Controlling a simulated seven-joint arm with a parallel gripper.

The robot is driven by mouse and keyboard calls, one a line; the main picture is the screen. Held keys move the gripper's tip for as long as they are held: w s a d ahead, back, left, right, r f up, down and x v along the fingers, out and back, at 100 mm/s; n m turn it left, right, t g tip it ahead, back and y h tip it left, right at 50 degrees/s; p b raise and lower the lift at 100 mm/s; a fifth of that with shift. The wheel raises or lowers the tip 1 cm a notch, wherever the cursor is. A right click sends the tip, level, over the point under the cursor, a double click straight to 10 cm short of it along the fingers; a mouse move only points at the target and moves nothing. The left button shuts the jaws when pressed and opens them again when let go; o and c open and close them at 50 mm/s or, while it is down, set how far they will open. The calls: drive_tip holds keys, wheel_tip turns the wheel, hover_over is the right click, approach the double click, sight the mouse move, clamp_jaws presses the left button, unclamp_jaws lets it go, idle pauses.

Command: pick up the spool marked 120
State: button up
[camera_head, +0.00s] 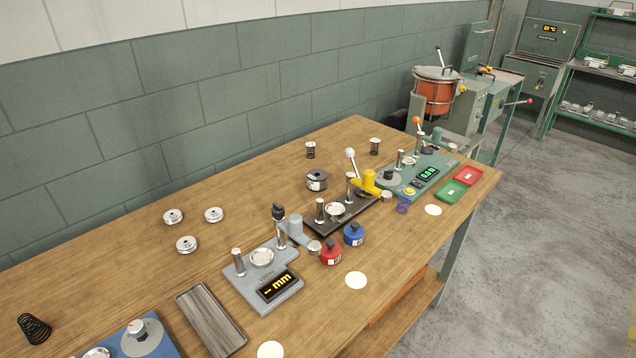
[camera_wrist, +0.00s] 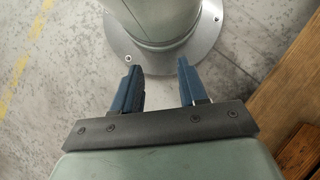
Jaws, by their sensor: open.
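A dark spool-like cylinder (camera_head: 317,181) with a white label stands on the wooden bench, behind the middle device. A red labelled cylinder (camera_head: 330,253) and a blue labelled cylinder (camera_head: 354,236) stand near the bench's front, right of the grey device. The label marks are too small to read, so I cannot tell which one bears 120. My gripper (camera_wrist: 158,65) shows only in the wrist view. Its two blue fingers are apart with nothing between them, above the concrete floor and away from these things.
Several devices stand along the bench (camera_head: 120,262): a grey one with a display (camera_head: 279,284), a dark one with a yellow part (camera_head: 369,183), and a green one (camera_head: 428,174). Three metal grooved wheels lie at the left, including one (camera_head: 187,245). A grey tray (camera_head: 210,322) lies in front.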

drive_tip(key=shift+o, duration=0.4)
drive_tip(key=o, duration=1)
